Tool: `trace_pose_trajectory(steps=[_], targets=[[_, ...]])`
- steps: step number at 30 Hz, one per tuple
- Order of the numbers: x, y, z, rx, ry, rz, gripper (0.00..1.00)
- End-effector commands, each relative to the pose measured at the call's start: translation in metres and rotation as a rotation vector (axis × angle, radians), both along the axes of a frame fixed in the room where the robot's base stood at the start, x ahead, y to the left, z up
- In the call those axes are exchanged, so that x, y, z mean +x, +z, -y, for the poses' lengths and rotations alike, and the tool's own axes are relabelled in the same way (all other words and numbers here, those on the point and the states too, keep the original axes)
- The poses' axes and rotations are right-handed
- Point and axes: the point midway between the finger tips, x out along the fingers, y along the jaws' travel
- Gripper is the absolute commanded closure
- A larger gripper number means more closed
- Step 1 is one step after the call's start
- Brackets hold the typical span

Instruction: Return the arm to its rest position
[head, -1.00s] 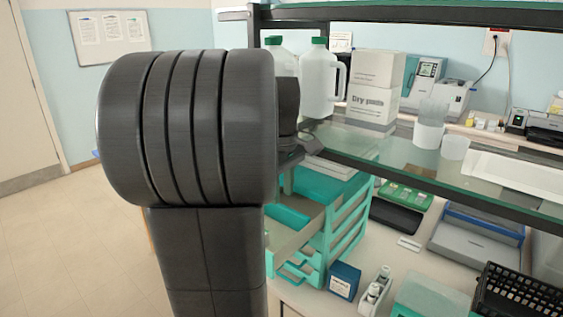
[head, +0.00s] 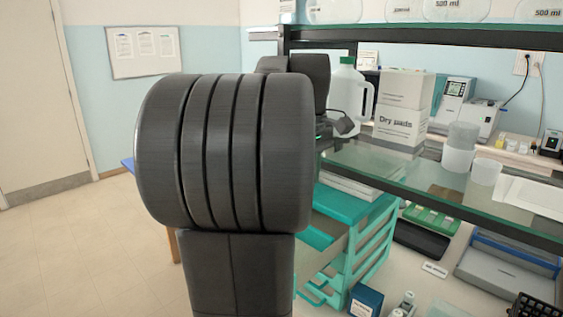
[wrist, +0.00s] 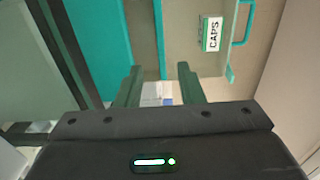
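My arm's large dark link fills the left-middle of the head view, with a wrist part behind it near the shelf edge. My gripper (wrist: 158,80) shows in the wrist view as two dark green fingers standing apart. Nothing is held between them. Its tips point toward the teal drawer unit and an open drawer with a CAPS label (wrist: 212,34). In the head view the gripper's fingers are mostly hidden behind my arm.
The teal drawer unit (head: 372,240) stands below, a drawer pulled out. Floor at left (head: 80,250) is clear.

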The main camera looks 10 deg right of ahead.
Motion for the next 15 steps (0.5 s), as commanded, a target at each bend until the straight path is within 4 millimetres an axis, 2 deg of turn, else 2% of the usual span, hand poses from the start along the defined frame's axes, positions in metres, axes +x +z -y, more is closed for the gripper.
trace_pose_trajectory(steps=[5,15], targets=[[-0.001,-0.026,0.000,0.001,0.000,-0.004,0.65],[-0.001,-0.094,0.000,0.001,0.000,-0.006,0.65]])
